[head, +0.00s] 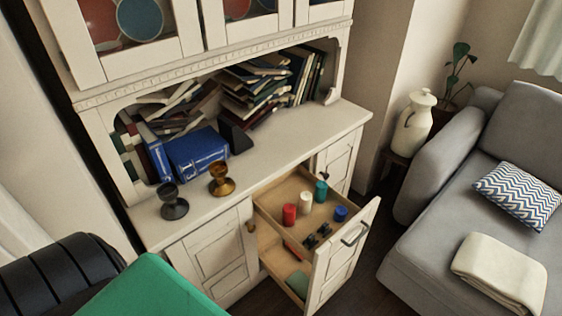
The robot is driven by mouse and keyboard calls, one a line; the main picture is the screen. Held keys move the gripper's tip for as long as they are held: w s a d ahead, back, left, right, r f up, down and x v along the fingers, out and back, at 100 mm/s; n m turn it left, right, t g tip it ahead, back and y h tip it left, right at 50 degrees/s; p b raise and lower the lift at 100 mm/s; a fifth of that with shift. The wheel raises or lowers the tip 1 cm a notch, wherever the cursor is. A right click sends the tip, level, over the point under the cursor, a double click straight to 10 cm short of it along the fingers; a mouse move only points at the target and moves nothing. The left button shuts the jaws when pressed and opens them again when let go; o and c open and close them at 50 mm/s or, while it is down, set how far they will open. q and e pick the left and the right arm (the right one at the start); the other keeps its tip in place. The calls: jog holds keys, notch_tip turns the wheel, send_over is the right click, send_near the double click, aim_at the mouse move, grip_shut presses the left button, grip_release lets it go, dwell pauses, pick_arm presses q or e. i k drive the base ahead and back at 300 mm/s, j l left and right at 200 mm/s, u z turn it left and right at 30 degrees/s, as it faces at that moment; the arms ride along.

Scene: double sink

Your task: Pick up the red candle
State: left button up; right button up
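The red candle (290,215) is a short upright cylinder in the upper compartment of an open drawer unit (268,206) in the white cabinet. It stands near the left side of that compartment. A white candle (305,202) stands close to its right. A teal candle (321,190) and a blue candle (341,213) stand further right. Small dark objects (317,236) lie in front of them. Neither of my grippers is visible in the head view.
Dark (174,202) and bronze (221,179) candle holders stand on the countertop. Blue books (197,150) lie behind them. The pulled-out drawer front (343,262) juts over the floor. A grey sofa (440,230) is at right. A green surface (150,290) fills the lower left.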

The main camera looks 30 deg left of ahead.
aim_at(289, 210)
jog(key=u, duration=1)
jog(key=l+z, duration=0.1)
jog(key=l, duration=1.45)
jog(key=i, duration=0.05)
